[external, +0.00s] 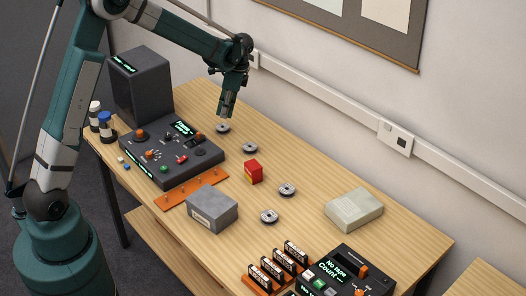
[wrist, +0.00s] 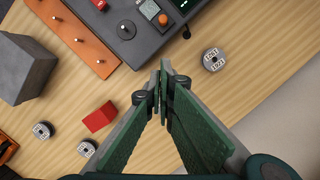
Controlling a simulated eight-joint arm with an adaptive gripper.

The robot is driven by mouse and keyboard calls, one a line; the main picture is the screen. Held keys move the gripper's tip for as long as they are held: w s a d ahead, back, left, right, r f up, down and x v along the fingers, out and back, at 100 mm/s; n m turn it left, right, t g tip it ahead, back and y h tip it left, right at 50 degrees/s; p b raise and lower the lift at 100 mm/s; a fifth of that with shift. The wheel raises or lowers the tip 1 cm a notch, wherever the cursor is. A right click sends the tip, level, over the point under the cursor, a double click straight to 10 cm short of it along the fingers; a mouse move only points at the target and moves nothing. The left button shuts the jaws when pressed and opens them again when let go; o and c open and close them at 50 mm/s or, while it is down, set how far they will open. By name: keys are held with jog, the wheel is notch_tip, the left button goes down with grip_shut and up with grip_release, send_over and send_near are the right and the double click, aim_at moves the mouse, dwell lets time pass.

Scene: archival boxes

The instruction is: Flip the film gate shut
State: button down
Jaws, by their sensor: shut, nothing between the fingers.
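The dark console (external: 172,152) with a lit green screen, orange knobs and buttons stands on the left part of the table. Its near part also shows at the top of the wrist view (wrist: 122,28). I cannot make out clearly which part of it is the film gate, or how it is set. My gripper (external: 226,113) hangs to the right of the console, above the table near a small grey reel (external: 222,128). In the wrist view its fingertips (wrist: 166,68) are together with nothing between them, apart from the console.
A red box (external: 253,171), a grey box (external: 212,212), several small reels and a pale box (external: 354,209) lie on the table (external: 313,171). An orange strip with pegs (external: 190,196) lies along the console. A tall dark unit (external: 142,85) stands behind it. The wall is close at the right.

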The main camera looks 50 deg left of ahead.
aim_at(200, 136)
jog(key=shift+f, duration=0.1)
dwell(0.3)
jog(key=x, duration=1)
jog(key=shift+s+a, duration=0.8)
jog(key=shift+s, duration=0.05)
jog(key=shift+s+a, duration=0.55)
jog(key=shift+a, duration=0.05)
jog(key=shift+s+b, duration=0.65)
jog(key=shift+s, duration=1.7)
